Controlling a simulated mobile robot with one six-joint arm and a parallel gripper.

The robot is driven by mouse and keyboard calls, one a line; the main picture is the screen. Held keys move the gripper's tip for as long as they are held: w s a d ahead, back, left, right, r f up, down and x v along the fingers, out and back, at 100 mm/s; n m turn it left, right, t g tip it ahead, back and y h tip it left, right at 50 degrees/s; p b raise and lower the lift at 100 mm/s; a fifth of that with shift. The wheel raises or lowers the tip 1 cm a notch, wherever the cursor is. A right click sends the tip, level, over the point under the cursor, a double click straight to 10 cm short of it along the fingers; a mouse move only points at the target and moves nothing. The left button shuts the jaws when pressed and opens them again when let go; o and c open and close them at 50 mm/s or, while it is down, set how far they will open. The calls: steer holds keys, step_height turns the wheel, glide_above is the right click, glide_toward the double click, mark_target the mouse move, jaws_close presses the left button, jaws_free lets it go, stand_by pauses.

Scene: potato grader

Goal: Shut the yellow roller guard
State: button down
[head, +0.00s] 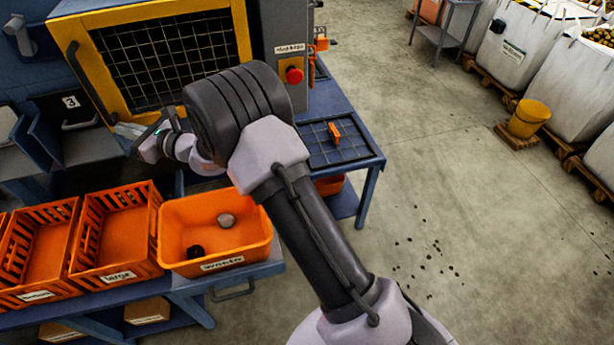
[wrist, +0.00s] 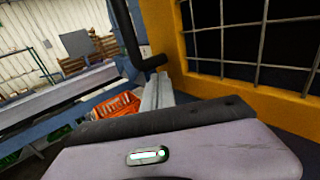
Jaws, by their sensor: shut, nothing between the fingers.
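The yellow roller guard (head: 243,32) is a yellow frame with a dark wire mesh on the front of the blue grader, at the upper left of the head view. In the wrist view its yellow frame (wrist: 185,82) and mesh fill the right side. A dark bar-shaped handle (wrist: 133,38) stands at the guard's left edge. My gripper (head: 122,130) is shut and empty, near the guard's lower left corner. In the wrist view its fingers (wrist: 157,92) lie close beside the frame and below the handle. I cannot tell whether they touch, or whether the guard sits flush.
Orange crates (head: 120,272) stand on the blue bench below, among them a waste crate (head: 245,255) with two lumps inside. A red button (head: 294,75) is on the grey panel right of the guard. A mesh-topped side table (head: 350,155) stands right of my arm. The floor further right is mostly clear.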

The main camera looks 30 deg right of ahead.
steer(key=shift+w+d+r, duration=0.1)
steer(key=shift+w+r, duration=0.1)
steer(key=shift+w, duration=0.1)
steer(key=shift+r, duration=0.2)
steer(key=shift+f, duration=0.1)
stand_by(0.3)
